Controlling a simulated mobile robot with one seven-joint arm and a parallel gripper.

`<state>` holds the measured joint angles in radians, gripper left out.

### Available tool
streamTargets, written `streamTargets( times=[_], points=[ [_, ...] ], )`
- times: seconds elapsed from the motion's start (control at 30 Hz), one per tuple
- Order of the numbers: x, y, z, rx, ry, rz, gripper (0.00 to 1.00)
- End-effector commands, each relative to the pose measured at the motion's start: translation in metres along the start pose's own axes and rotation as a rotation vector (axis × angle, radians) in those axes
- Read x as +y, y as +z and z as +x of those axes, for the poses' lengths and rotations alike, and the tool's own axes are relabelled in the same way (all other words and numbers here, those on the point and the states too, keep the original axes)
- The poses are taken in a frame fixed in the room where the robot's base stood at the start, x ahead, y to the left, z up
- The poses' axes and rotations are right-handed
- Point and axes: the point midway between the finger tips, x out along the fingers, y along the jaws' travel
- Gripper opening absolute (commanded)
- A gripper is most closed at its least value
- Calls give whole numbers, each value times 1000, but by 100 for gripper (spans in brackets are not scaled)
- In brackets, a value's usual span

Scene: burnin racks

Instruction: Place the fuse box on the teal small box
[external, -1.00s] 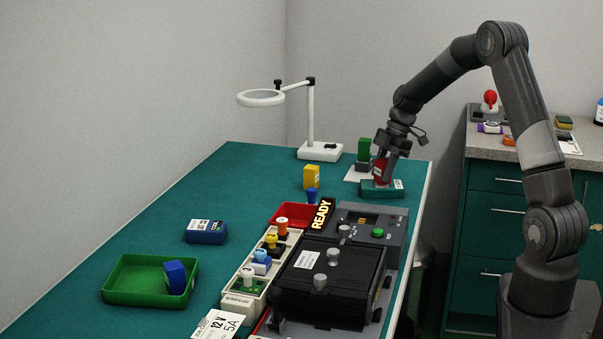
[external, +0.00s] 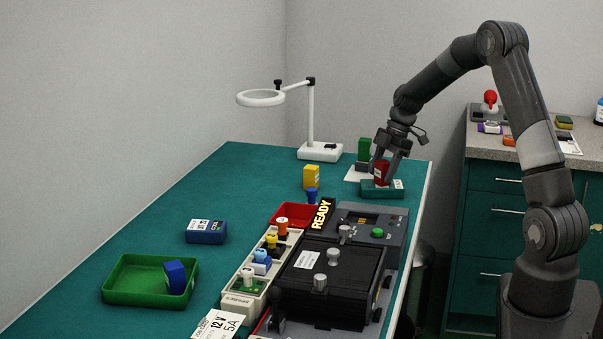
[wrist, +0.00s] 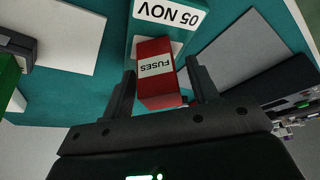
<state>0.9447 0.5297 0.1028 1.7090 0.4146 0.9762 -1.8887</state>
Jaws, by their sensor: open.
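The red fuse box (external: 380,172) stands on the teal small box (external: 372,191) at the far right end of the bench. In the wrist view the fuse box (wrist: 157,88) shows a white "FUSES" label, and the teal small box (wrist: 144,24) beneath it shows a "05 NOV" label. My gripper (wrist: 161,68) is open, with one finger on each side of the fuse box and a gap visible at the sides. In the external view my gripper (external: 388,174) partly covers the fuse box. The contact under the fuse box is hidden.
A green block (external: 364,149) on a dark base stands just behind. A yellow block (external: 311,178) and the white magnifier lamp's base (external: 320,152) are to the left. The black rack fixture (external: 330,280) fills the near right.

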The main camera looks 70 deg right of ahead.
Motion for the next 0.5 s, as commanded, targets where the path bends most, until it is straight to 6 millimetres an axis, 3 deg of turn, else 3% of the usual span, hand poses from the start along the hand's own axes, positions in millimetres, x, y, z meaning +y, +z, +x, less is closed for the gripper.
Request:
streamTargets(
  times=[0.5],
  points=[
    [0, 0, -99, -1, 3, -1, 54]
  ],
)
